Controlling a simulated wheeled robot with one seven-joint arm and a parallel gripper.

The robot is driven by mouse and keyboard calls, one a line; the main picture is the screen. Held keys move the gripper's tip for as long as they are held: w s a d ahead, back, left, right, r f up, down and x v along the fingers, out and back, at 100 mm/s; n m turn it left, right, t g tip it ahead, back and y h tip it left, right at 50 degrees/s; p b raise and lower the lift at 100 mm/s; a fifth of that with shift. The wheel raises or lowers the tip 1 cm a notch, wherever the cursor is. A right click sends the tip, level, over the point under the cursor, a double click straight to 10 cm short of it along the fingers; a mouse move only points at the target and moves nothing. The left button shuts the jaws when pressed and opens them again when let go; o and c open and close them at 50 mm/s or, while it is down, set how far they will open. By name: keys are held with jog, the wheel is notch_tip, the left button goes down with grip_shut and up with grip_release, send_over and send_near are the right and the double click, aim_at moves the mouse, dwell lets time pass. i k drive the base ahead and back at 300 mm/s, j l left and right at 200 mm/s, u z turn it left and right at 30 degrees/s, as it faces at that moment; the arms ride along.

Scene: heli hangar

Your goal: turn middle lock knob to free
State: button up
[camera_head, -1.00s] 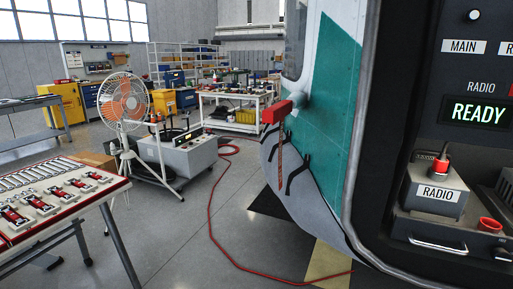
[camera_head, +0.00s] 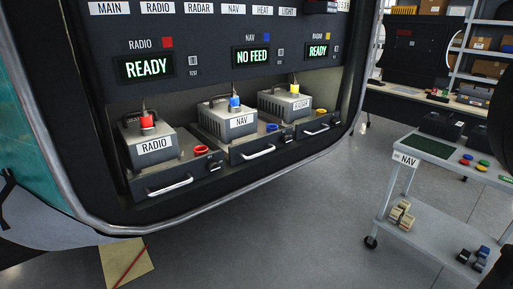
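The avionics bay (camera_head: 225,75) fills the upper left, with three boxes on trays. The middle box (camera_head: 241,122) is labelled NAV and has a blue connector (camera_head: 235,102) with a cable on top. The middle lock knob (camera_head: 269,127) is blue and sits at the right of the NAV tray's front; its setting is too small to read. The red knob (camera_head: 201,150) is on the RADIO tray and the yellow knob (camera_head: 322,111) is on the RADAR tray. The NAV display (camera_head: 252,57) reads NO FEED. My gripper is not in view.
A grey cart (camera_head: 440,150) labelled NAV stands at the right, with coloured items on top and blocks on its lower shelf. A workbench (camera_head: 400,96) and shelves (camera_head: 486,48) are behind it. The floor (camera_head: 300,220) before the bay is clear.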

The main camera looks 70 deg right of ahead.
aim_at(286, 139)
jog(key=z, duration=1.45)
